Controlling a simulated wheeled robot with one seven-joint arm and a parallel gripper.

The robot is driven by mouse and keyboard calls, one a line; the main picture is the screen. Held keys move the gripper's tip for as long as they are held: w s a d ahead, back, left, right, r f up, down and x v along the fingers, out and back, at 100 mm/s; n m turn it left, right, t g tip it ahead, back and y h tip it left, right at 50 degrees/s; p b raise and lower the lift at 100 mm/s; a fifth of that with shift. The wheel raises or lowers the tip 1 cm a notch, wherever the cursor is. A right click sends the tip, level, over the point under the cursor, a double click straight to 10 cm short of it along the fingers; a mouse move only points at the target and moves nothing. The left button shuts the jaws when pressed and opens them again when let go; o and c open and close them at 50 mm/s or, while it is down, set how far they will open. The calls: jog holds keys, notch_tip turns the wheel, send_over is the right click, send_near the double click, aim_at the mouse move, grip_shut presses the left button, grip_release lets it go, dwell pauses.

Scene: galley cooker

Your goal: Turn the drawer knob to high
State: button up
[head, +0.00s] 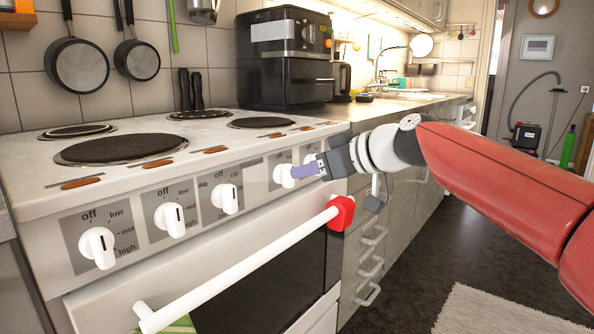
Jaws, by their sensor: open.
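White control knobs run along the cooker's front panel, under printed off, low, mid and high labels on the nearest ones. The leftmost knob (97,247), the second knob (170,219) and the third knob (225,197) show clearly. A farther knob (283,176) is close beside my gripper (297,172), whose fingers reach left toward it at the panel's right end. My gripper is open, with nothing seen between its fingers. Whether it touches that knob cannot be told. The labels there are partly hidden by my gripper. No knob is marked as the drawer knob.
The white oven handle (245,262) with a red end runs below the knobs, under my gripper. The hob (200,160) with dark plates lies above. Drawers with pale handles (370,267) stand to the right. The dark floor (440,255) has open room.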

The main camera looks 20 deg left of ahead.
aim_at(286, 175)
jog(key=shift+p+x, duration=0.45)
jog(key=shift+x, duration=2)
jog(key=c, duration=0.7)
